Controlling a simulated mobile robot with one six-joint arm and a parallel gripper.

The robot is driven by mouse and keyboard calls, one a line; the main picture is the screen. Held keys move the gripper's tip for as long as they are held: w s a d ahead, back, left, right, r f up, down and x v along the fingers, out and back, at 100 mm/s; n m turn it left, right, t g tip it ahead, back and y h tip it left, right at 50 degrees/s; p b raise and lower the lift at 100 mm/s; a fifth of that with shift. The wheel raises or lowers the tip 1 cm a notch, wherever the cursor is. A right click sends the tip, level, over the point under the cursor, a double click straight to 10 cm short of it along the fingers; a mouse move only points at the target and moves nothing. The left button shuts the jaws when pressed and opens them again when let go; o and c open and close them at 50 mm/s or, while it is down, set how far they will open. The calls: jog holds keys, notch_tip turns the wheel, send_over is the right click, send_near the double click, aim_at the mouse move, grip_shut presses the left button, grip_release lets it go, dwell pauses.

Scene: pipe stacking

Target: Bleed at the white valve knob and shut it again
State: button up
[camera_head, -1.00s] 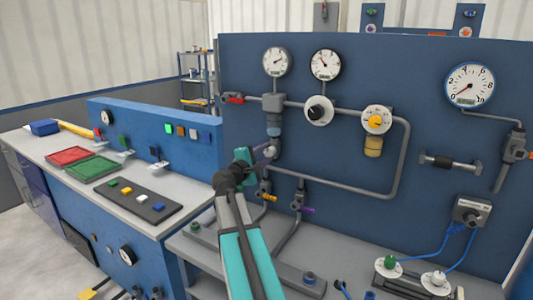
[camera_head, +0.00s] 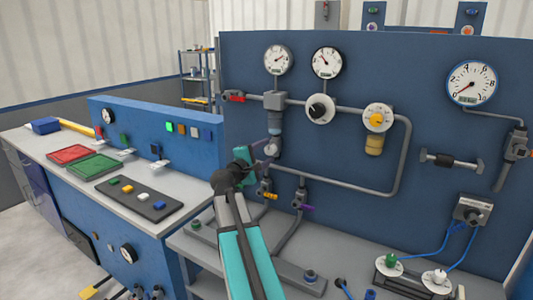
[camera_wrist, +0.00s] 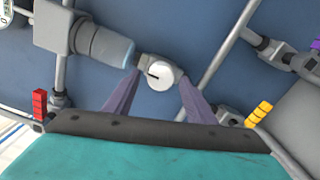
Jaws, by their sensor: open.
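The white valve knob (camera_wrist: 159,75) is round, with a dark line running from its middle towards the left of its face in the wrist view. It sits on a grey fitting below the blue-grey bowl (camera_wrist: 104,45), and it also shows in the head view (camera_head: 272,148). My gripper (camera_wrist: 156,84) is open. Its two purple-grey fingers stand left and right of the knob in the wrist view, with visible gaps. I cannot tell how deep the fingertips reach around it. In the head view my gripper (camera_head: 261,149) is just left of the knob.
A yellow-handled valve (camera_wrist: 259,114) and a purple-handled valve (camera_head: 304,208) are close below the knob. A red handle (camera_wrist: 39,104) is at the wrist view's left. Grey pipe (camera_head: 338,187) runs along the blue panel. Gauges (camera_head: 279,59) are above.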

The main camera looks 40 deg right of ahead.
jog(key=b+v, duration=0.2)
jog(key=v, duration=1.1)
jog(key=shift+f, duration=0.1)
